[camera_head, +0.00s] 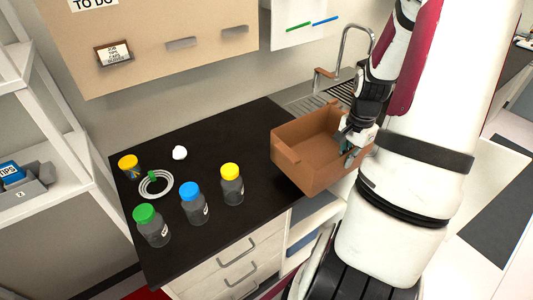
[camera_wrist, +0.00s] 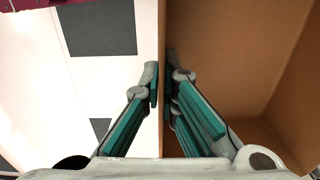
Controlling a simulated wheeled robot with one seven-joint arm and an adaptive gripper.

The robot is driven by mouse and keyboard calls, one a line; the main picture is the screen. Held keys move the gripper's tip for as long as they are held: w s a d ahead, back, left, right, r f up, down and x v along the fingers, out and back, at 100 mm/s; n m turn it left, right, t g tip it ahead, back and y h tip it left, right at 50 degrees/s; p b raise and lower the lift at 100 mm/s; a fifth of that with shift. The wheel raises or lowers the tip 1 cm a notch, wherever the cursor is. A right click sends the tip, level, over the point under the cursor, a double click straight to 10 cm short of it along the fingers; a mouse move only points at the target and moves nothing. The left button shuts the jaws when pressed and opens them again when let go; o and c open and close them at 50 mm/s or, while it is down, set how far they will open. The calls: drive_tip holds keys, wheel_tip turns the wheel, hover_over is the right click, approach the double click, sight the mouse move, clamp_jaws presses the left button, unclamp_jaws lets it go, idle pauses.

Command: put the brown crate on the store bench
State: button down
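The brown crate (camera_head: 300,160) is open-topped and looks empty; it is at the right end of the black-topped bench (camera_head: 225,130), overlapping its edge in the head view. I cannot tell whether it touches the bench. My gripper (camera_head: 346,148) is at the crate's right side. In the wrist view the crate (camera_wrist: 235,60) fills the right half, and its wall runs between the two fingers of my gripper (camera_wrist: 164,85), which are closed onto it. One finger is inside the crate and one outside. My arm hides part of the crate's right side in the head view.
Bottles with green (camera_head: 151,226), blue (camera_head: 194,205) and yellow (camera_head: 231,185) caps stand on the bench. A sink tap (camera_head: 357,45) rises behind the crate.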

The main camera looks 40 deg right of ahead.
hover_over(297, 151)
drive_tip(key=s+a, duration=0.2)
drive_tip(key=a, duration=0.1)
drive_tip(key=shift+s+d+f, duration=0.15)
drive_tip(key=shift+d+f, duration=0.1)
drive_tip(key=shift+f, duration=0.55)
drive_tip(key=shift+f+p, duration=0.55)
drive_tip(key=shift+f, duration=1.35)
drive_tip(key=c, duration=1.8)
unclamp_jaws()
